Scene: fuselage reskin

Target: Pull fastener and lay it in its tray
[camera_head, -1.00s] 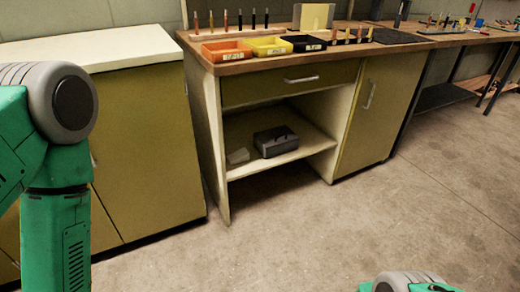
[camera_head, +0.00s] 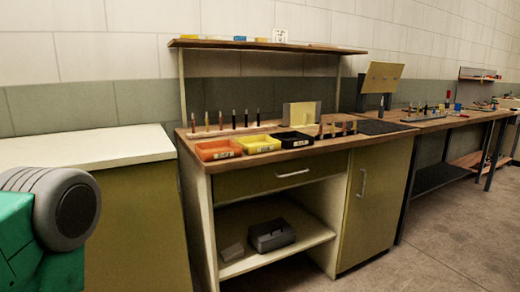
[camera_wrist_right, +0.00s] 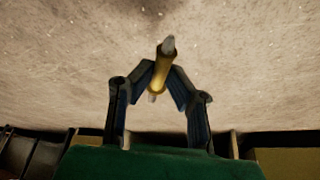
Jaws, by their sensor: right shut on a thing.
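In the right wrist view, my right gripper (camera_wrist_right: 160,84) is shut on a slim gold fastener (camera_wrist_right: 158,72) with a grey tip. It holds the fastener clear above the floor. In the head view, an orange tray (camera_head: 218,158), a yellow tray (camera_head: 257,150) and a black tray (camera_head: 292,146) stand side by side along the front of the wooden bench top (camera_head: 330,149). Each has a label too small to read. Only part of my left arm shows at the left edge; its gripper is out of view.
A rack of several upright tools (camera_head: 233,122) stands behind the trays. A pale yellow block (camera_head: 302,114) and several upright pieces (camera_head: 336,129) stand to the right. A white-topped cabinet (camera_head: 80,147) is at left. The floor (camera_head: 445,235) in front is clear at right.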

